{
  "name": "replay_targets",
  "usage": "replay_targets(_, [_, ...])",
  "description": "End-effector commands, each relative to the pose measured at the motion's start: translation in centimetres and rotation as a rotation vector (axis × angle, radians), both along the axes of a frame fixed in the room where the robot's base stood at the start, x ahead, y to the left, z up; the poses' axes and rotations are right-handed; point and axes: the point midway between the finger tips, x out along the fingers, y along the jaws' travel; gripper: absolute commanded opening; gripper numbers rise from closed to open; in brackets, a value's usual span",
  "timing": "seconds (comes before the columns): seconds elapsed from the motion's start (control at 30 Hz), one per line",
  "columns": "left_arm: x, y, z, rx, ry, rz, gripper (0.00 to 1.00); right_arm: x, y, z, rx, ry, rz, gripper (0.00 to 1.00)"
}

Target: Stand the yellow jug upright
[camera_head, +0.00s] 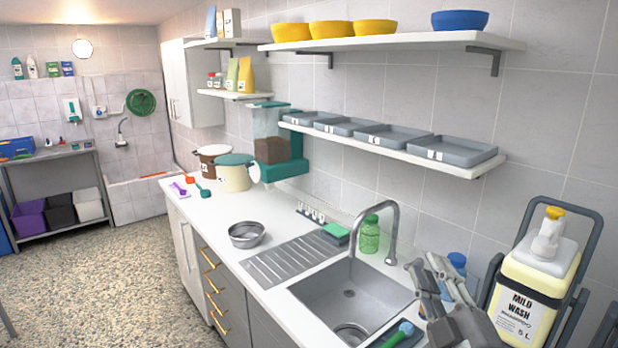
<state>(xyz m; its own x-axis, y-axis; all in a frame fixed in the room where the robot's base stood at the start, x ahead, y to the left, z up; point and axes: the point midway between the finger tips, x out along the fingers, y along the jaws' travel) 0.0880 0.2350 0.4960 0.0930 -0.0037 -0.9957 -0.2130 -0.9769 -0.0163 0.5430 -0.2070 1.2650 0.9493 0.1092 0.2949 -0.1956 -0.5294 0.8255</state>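The pale yellow jug (526,295), labelled MILD WASH, stands at the right of the view with a white pump and a yellow top. It looks slightly tilted, with its base cut off or hidden, so I cannot tell what it rests on. A dark grey tubular frame shows behind and beside it. My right gripper (432,264) is left of the jug, over the sink's right end, apart from the jug. Its fingers look spread, with nothing held. My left gripper is not in view.
A sink (350,290) with a curved tap (389,225) lies left of my gripper. A green bottle (370,237) and a blue bottle (457,262) stand behind it. A metal bowl (246,235) is on the white counter (215,212). A shelf (400,149) with grey trays hangs above.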

Motion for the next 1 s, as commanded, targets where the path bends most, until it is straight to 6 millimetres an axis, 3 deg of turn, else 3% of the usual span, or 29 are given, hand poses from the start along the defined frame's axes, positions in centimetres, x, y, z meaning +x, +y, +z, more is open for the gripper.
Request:
replay_targets(0.03, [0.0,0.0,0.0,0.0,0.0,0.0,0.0,-0.5,-0.9,-3.6,0.093,0.122,-0.039,0.25])
replay_targets(0.17, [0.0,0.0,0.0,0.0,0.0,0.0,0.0,-3.0,-2.8,-12.6,0.304,0.437,-0.149,0.25])
replay_targets(0.3, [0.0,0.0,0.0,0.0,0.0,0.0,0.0,-8.4,-3.2,-21.8,0.493,0.777,-0.268,0.25])
replay_targets(0.4, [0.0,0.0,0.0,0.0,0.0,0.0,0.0,-13.1,-2.8,-26.7,0.594,0.99,-0.342,0.25])
replay_targets(0.6, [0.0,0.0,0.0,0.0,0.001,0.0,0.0,-22.2,-1.0,-32.6,0.731,1.336,-0.457,0.25])
replay_targets(0.73, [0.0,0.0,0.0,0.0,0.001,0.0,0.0,-28.0,0.4,-34.7,0.794,1.535,-0.521,0.25])
replay_targets(1.0, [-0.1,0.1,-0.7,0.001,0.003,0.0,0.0,-25.9,0.5,-43.2,0.776,1.551,-0.531,0.25])
